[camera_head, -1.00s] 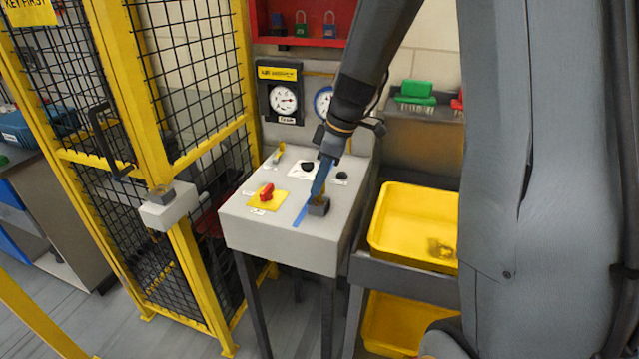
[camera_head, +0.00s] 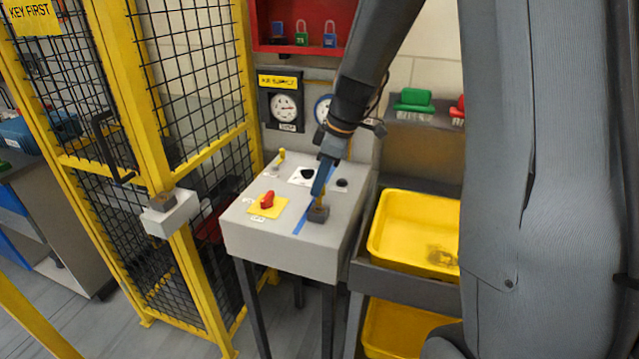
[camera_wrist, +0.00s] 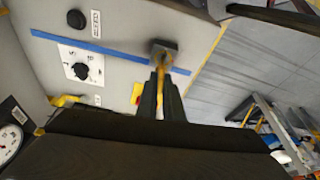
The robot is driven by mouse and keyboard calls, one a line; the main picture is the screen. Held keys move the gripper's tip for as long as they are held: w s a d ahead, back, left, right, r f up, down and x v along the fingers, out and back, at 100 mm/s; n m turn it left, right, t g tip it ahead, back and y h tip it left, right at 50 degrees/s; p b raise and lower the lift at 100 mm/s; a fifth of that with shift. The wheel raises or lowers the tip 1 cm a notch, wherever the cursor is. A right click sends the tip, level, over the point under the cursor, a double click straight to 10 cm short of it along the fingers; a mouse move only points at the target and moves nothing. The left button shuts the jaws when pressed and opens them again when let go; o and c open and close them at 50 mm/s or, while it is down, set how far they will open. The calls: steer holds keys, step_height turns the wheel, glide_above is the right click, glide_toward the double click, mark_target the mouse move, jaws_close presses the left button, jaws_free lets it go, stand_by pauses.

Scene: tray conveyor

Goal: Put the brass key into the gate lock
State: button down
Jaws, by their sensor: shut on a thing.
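My gripper (camera_head: 321,190) points down over the front right part of the grey control box. It is shut on the brass key (camera_wrist: 161,66), whose yellowish part shows between the fingertips in the wrist view. The key is at a small dark block (camera_head: 318,214) on the box top, which also shows in the wrist view (camera_wrist: 166,46). I cannot tell how deep the key sits in that block. The gate lock (camera_head: 170,213), a light grey box with a dark block on top, is on the yellow gate post to the left, well apart from my gripper.
The control box (camera_head: 270,255) carries a red switch (camera_head: 267,199) on a yellow plate, a black knob (camera_head: 307,174) and blue tape (camera_head: 300,224). A yellow mesh gate (camera_head: 150,130) stands left. Yellow bins (camera_head: 385,235) stand right. Gauges (camera_head: 285,106) hang behind.

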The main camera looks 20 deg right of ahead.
steer(key=shift+r+p, duration=1)
steer(key=shift+r, duration=1)
steer(key=shift+w+f, duration=0.1)
